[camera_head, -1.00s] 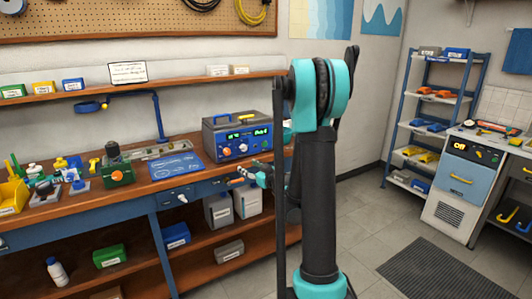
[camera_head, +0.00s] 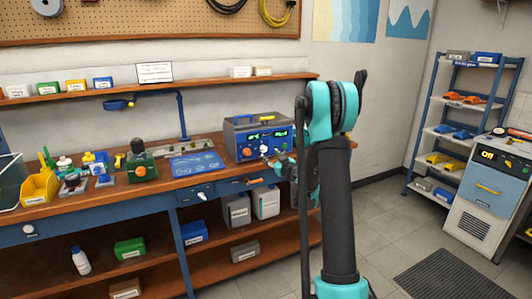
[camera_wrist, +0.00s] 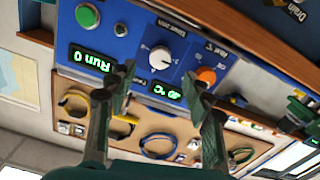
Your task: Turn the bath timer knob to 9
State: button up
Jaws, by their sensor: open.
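The bath unit (camera_head: 258,122) is a grey box with a blue front, standing on the workbench. In the wrist view, which is upside down, its blue panel (camera_wrist: 118,45) fills the upper part. The white timer knob (camera_wrist: 160,59) has a "Timer min" label beside it. Its exact setting is hard to read. An orange knob (camera_wrist: 206,76), labelled for the bath temperature, sits to its right. Green displays read "Run 0" and "40 °C". My gripper (camera_wrist: 158,78) is open, its two fingers on either side of the white knob in the picture; contact is not visible. My gripper (camera_head: 274,160) is also before the panel in the head view.
A green button (camera_wrist: 87,15) is on the panel. A blue mat (camera_head: 197,165) and a green device with an orange knob (camera_head: 141,165) lie left of the unit on the bench. A shelf rack (camera_head: 462,115) stands at the right.

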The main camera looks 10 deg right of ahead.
aim_at(264, 150)
jog(key=x, duration=0.6)
jog(key=c, duration=1.2)
